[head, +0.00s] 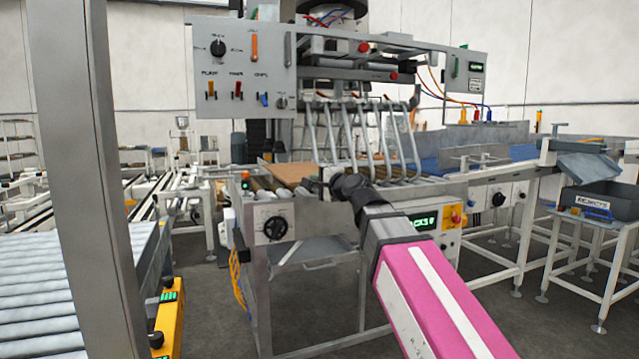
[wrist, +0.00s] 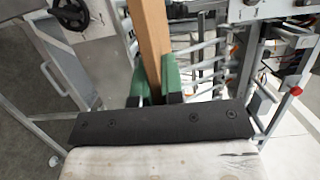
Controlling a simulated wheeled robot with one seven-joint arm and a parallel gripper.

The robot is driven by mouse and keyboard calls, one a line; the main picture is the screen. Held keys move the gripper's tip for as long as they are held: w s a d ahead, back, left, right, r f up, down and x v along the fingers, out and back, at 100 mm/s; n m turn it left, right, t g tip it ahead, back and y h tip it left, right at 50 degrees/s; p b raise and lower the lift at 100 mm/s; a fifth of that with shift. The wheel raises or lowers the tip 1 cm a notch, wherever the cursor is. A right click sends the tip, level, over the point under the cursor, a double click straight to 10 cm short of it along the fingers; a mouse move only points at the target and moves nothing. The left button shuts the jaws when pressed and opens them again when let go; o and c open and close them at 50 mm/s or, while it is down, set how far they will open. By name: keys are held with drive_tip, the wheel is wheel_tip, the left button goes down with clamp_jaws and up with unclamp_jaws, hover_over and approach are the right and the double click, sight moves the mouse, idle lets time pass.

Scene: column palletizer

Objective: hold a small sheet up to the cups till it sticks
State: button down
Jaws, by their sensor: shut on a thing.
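In the wrist view, the green fingers of my gripper (wrist: 157,88) are shut on a brown cardboard-like sheet (wrist: 149,40). It shows nearly edge-on, as a narrow strip running away from the fingers. In the head view, a flat brown sheet (head: 288,174) shows just left of my black wrist (head: 355,190); I cannot tell for sure whether it is the held one. Bent metal tubes (head: 352,140) hang from the machine head above and behind my wrist. The cups themselves cannot be made out. My fingertips are hidden in the head view.
A control panel (head: 240,70) with knobs and levers hangs at upper left of the machine. A grey post (head: 85,160) and a roller conveyor (head: 70,285) stand at left. A blue-topped conveyor (head: 510,155) and a dark rejects bin (head: 605,200) are at right. Dark floor shows between them.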

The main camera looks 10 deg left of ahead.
drive_tip(key=w+a, duration=0.6)
drive_tip(key=w, duration=0.5)
drive_tip(key=w+a, duration=0.7)
drive_tip(key=w, duration=0.4)
drive_tip(key=w+a+r, duration=0.1)
drive_tip(key=w+a, duration=0.6)
drive_tip(key=w, duration=0.4)
drive_tip(key=shift+w+a, duration=0.2)
idle(2.4)
idle(0.3)
drive_tip(key=shift+r, duration=0.8)
idle(1.0)
